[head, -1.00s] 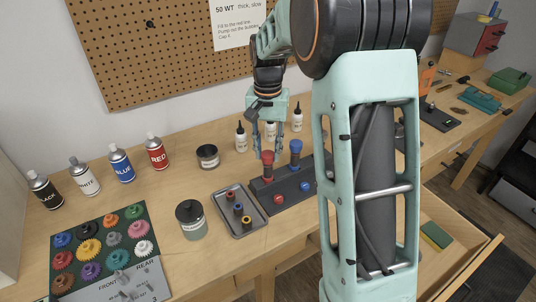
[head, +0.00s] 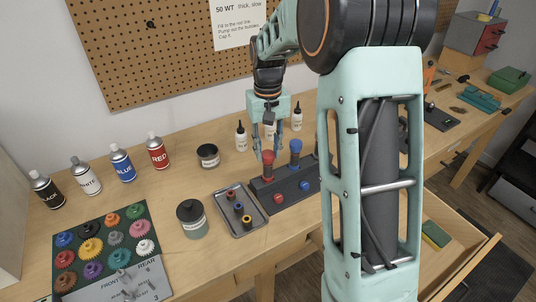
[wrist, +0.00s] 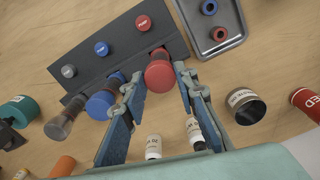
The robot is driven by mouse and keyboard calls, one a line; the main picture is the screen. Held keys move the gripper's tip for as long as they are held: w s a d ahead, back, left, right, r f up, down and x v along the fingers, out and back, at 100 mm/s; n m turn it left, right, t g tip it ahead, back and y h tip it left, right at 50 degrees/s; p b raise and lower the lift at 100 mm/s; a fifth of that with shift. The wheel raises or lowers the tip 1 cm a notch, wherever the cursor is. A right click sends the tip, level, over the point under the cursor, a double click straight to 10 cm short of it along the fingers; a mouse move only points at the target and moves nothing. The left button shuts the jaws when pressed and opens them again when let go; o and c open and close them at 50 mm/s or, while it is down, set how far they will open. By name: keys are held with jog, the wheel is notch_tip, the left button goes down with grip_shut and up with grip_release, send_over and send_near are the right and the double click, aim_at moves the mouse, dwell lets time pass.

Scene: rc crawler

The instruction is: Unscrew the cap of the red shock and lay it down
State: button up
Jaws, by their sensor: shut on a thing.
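The red shock (head: 268,170) stands upright in the dark stand (head: 260,196), with its red cap (head: 268,156) on top. My gripper (head: 266,146) points down over it, its fingers around the cap. In the wrist view, the fingers of my gripper (wrist: 158,88) lie on both sides of the red cap (wrist: 160,76) and are shut on it. I cannot tell how far the cap has turned; no gap shows between cap and shock. The blue shock (head: 295,160) stands right beside it.
A grey tray (head: 262,223) with small ringed parts lies left of the stand. Dropper bottles (head: 241,138) stand behind, near the fingers. A dark-lidded jar (head: 192,218) and a smaller jar (head: 208,156) stand to the left. Bare bench lies between the jars and the tray.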

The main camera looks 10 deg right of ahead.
jog(key=n+p, duration=0.1)
jog(key=n, duration=0.3)
dwell(0.3)
jog(key=shift+n, duration=0.3)
jog(key=shift+r+n, duration=0.1)
jog(key=shift+n, duration=0.3)
jog(key=n+p, duration=0.1)
jog(key=n, duration=0.2)
jog(key=shift+n+p, duration=0.5)
jog(key=shift+n, duration=1.6)
